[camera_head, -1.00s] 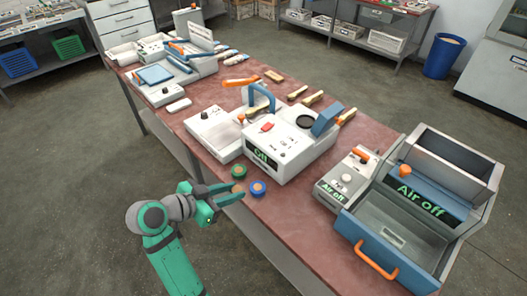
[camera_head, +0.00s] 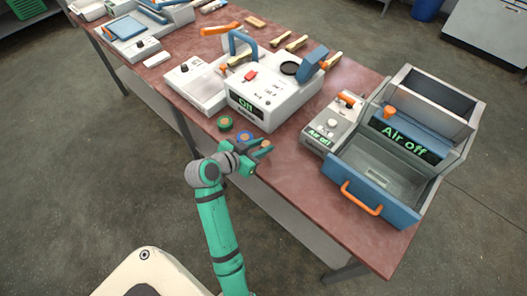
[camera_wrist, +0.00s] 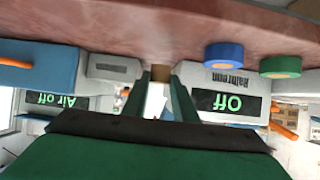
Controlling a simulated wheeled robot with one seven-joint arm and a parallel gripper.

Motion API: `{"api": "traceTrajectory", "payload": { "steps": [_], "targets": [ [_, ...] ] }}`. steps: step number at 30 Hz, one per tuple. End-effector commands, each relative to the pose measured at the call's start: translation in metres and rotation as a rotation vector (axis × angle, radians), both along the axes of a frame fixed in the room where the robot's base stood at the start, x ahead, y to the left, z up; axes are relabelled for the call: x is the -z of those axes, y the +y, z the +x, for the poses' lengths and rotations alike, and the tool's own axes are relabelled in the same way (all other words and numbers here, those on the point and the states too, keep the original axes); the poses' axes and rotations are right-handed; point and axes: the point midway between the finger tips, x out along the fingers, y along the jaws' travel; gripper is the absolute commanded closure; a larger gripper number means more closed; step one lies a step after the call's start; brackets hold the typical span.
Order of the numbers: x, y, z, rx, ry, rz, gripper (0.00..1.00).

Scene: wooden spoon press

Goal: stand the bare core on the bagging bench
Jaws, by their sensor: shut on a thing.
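My gripper (camera_head: 262,150) is over the front edge of the red-brown bench (camera_head: 290,165), just right of the rolls. It is shut on a small brown core (camera_wrist: 161,72), which shows between the fingers in the upside-down wrist view. In the head view the core is mostly hidden, with only a brown bit (camera_head: 264,149) at the fingertips. I cannot tell whether it touches the bench. No label marks this as the bagging bench.
A green roll (camera_head: 225,123) and a blue roll (camera_head: 245,138) lie close to my gripper. Behind stands a white machine (camera_head: 270,95) reading "Off". To the right are an "Air off" box (camera_head: 325,125) and a blue drawer (camera_head: 365,190) with an orange handle. Bench in front of them is bare.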

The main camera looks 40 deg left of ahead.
Motion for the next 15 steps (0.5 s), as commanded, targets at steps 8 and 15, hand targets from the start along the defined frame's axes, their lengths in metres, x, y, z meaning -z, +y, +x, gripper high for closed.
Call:
{"api": "traceTrajectory", "payload": {
  "steps": [8, 15],
  "targets": [
    [0.033, -0.003, 0.004, -0.004, 0.002, -0.003, 0.97],
    [0.038, -0.001, 0.004, -0.006, 0.000, 0.000, 0.97]
  ]
}}
